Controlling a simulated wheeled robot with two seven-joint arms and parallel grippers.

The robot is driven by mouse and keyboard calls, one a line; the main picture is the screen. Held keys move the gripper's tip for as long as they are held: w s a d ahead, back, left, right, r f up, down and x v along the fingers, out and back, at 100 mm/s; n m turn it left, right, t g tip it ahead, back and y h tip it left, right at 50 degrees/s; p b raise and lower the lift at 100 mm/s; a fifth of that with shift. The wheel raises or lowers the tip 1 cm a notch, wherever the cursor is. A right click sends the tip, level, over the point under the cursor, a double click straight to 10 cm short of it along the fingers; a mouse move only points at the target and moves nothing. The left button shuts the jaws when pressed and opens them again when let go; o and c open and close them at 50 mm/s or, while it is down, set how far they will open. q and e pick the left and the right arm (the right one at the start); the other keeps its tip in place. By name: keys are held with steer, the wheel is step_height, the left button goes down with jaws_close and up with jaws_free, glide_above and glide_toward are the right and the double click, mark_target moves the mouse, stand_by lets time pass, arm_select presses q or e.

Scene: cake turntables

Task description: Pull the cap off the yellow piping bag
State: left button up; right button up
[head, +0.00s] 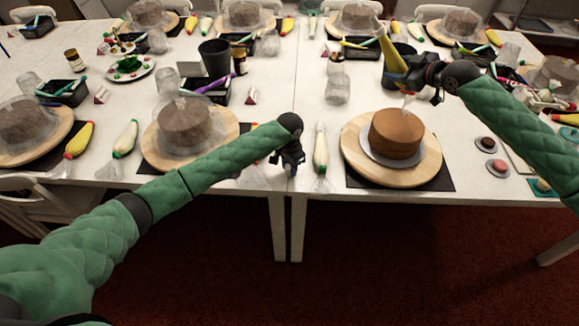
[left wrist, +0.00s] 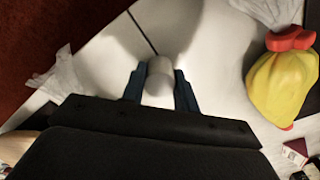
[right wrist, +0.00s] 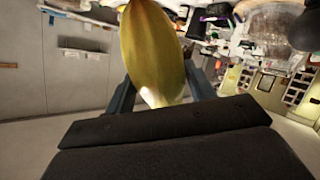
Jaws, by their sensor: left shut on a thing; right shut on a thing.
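A yellow piping bag (head: 391,52) is held up over the table at the upper right in the head view. My right gripper (head: 410,78) is shut on it near its pale narrow end. The bag also fills the upper middle of the right wrist view (right wrist: 152,45). My left gripper (head: 290,164) is low over the front table edge, far from the yellow bag. In the left wrist view it is shut on a small pale cylinder (left wrist: 159,77), which looks like a cap. Whether it touches the table is unclear.
A brown cake (head: 396,134) stands on a round wooden turntable (head: 425,165) at the right. Another yellow bag with a red end (left wrist: 282,85) lies beside my left gripper. A white piping bag (head: 320,150) lies between the turntables. Wrapped cakes and tools crowd the table.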

mark_target(401, 59)
arm_select(q)
steer(key=shift+f, duration=0.2)
arm_select(e)
steer(key=shift+r, duration=0.1)
arm_select(q)
steer(key=o, duration=1)
steer(key=shift+r, duration=0.15)
arm_select(e)
steer(key=shift+r, duration=0.1)
arm_select(q)
steer(key=shift+r+p, duration=2.8)
steer(key=shift+r, duration=0.1)
arm_select(e)
steer(key=shift+r, duration=2.6)
